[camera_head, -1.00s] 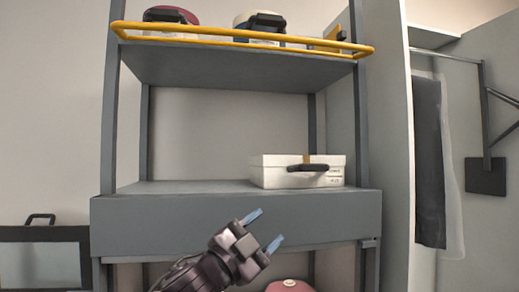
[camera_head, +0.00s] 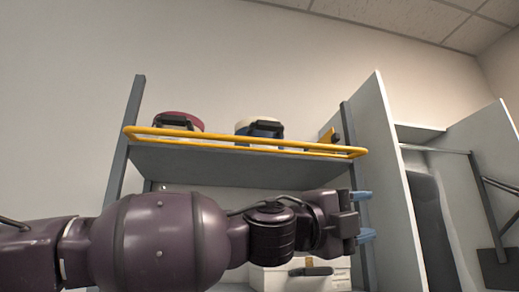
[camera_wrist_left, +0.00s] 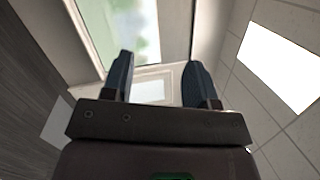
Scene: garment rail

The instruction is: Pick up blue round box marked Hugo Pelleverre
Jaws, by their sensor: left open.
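A round box with a pale lid and blue side (camera_head: 270,130) sits on the top shelf behind the yellow rail, a black handle on its front. No name can be read on it. My left gripper (camera_head: 365,215) is open and empty, below and to the right of this box, its fingers pointing right. In the left wrist view the open fingers (camera_wrist_left: 158,78) have nothing between them; a window, wall and ceiling show beyond. My right gripper is not in view.
A yellow guard rail (camera_head: 245,149) runs along the top shelf (camera_head: 230,168). A dark red round box (camera_head: 181,118) stands left on it. A white case (camera_head: 290,281) is below, partly behind my left arm. A grey upright panel (camera_head: 385,165) stands to the right.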

